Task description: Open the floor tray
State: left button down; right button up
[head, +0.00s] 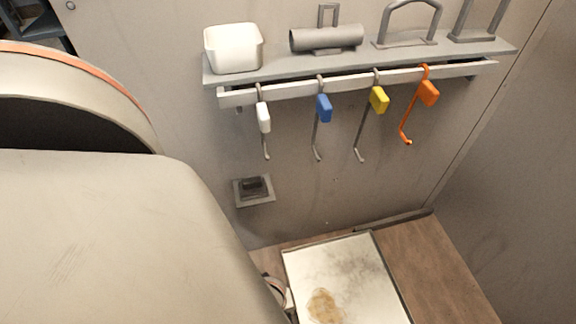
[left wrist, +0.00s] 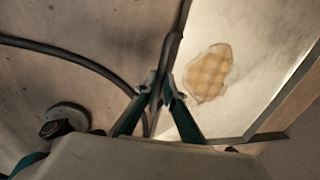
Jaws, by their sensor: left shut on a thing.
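The floor tray (head: 345,260) is a pale, worn rectangular panel with a brown stain, low on the floor beside the wall. It also shows in the left wrist view (left wrist: 235,35) with the same stain. My left gripper (left wrist: 162,88) has green fingers and is shut on a thin dark bar (left wrist: 173,45) along the tray's edge. I cannot tell whether this bar is a handle or part of the rim. My own arm hides much of the left side of the head view. My right gripper is not in view.
A wall shelf (head: 360,62) holds a white tub (head: 234,48) and grey fittings. White, blue, yellow and orange hook tools hang below it. A small wall socket (head: 253,188) sits lower. A dark hose (left wrist: 75,53) and a round fitting (left wrist: 66,119) lie beside the gripper.

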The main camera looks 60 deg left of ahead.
pick_arm(q)
jog(key=shift+s, duration=0.3)
jog(key=c, duration=2.1)
grip_release()
jog(key=shift+c, duration=0.2)
jog(key=shift+w, duration=0.1)
notch_tip(320, 180, up, 10)
